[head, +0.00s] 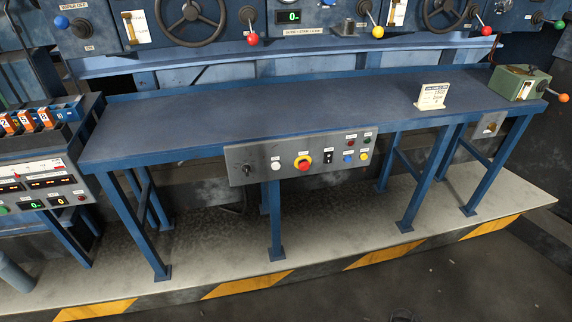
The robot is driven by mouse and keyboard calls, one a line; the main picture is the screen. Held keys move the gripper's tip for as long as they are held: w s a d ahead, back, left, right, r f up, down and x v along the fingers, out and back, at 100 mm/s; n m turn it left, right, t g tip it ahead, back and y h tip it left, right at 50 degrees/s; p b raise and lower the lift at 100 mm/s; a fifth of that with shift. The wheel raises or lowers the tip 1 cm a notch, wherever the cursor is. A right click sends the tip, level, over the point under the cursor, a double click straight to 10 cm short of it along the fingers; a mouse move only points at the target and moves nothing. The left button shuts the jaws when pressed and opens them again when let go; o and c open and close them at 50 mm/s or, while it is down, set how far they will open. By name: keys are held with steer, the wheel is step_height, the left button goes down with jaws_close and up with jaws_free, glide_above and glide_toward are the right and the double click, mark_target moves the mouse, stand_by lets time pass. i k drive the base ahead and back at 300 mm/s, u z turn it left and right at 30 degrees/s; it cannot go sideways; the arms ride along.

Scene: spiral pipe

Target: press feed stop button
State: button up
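A grey control panel (258,157) hangs on the front edge of the long blue table. The labels are too small to read, so I cannot tell which is the feed stop button. My gripper is not in view.
The blue table (240,105) is mostly bare, with a small sign (433,96) and a green box (520,83) at right. A console (45,185) stands left. A machine with handwheels (190,12) runs behind. A raised platform edge with yellow stripes (245,285) lies in front.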

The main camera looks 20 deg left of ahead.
mark_target(304, 166)
steer(key=u, duration=0.7)
steer(key=i, duration=0.85)
steer(key=u, duration=0.4)
